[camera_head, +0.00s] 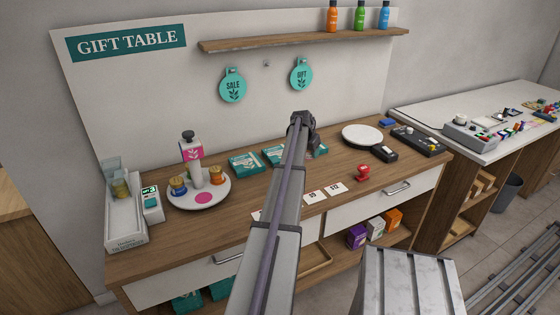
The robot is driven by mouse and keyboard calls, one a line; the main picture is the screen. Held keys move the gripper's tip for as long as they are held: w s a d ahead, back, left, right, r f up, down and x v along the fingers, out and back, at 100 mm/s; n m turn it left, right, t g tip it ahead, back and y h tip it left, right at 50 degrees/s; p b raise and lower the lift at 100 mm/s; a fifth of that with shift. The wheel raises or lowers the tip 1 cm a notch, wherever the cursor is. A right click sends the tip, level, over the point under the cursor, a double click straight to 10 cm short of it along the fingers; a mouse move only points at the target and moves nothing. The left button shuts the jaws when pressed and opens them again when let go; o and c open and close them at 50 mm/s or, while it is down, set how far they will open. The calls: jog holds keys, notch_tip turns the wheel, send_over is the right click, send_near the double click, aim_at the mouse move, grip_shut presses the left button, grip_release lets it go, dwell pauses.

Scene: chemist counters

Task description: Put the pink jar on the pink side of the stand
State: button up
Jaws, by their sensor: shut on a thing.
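The stand (228,193) is a round white tray on the left part of the wooden counter, with a pink round spot (203,198) at its front. A pale post or bottle with a pink leaf-marked label (190,153) and dark top rises at its middle. A jar with a blue lid (178,186) is on its left and an orange jar (216,176) on its right. My gripper (318,150) is over the back middle of the counter, right of the stand, mostly hidden by my arm. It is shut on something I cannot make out. I see no pink jar.
Teal boxes (244,163) lie between the stand and my arm. White cards (335,188) and a red stamp (363,173) lie front right; a round white plate (362,135) and black devices (417,141) are farther right. A white bin (124,222) stands at the left end.

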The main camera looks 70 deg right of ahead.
jog(key=shift+w+f, duration=0.15)
jog(key=shift+w, duration=0.05)
jog(key=w+a+f+n+t+b, duration=0.15)
jog(key=w+a+n, duration=0.5)
jog(key=a, duration=0.75)
jog(key=w+a+f+n+t+b, duration=0.1)
jog(key=w+a+n+t, duration=0.25)
jog(key=w+a, duration=0.8)
jog(key=n+y, duration=0.3)
jog(key=n, duration=0.5)
send_near(201, 196)
notch_tip(201, 196, down, 3)
jog(key=shift+w+r+t, duration=0.15)
jog(key=shift+r+t, duration=0.05)
jog(key=shift+t, duration=0.2)
jog(key=b+x, duration=0.4)
jog(key=shift+f, duration=0.2)
jog(key=shift+r, duration=0.3)
jog(key=shift+f, duration=0.15)
jog(key=o, duration=0.5)
jog(key=shift+f, duration=0.1)
jog(key=o, duration=0.4)
jog(key=shift+o, duration=0.2)
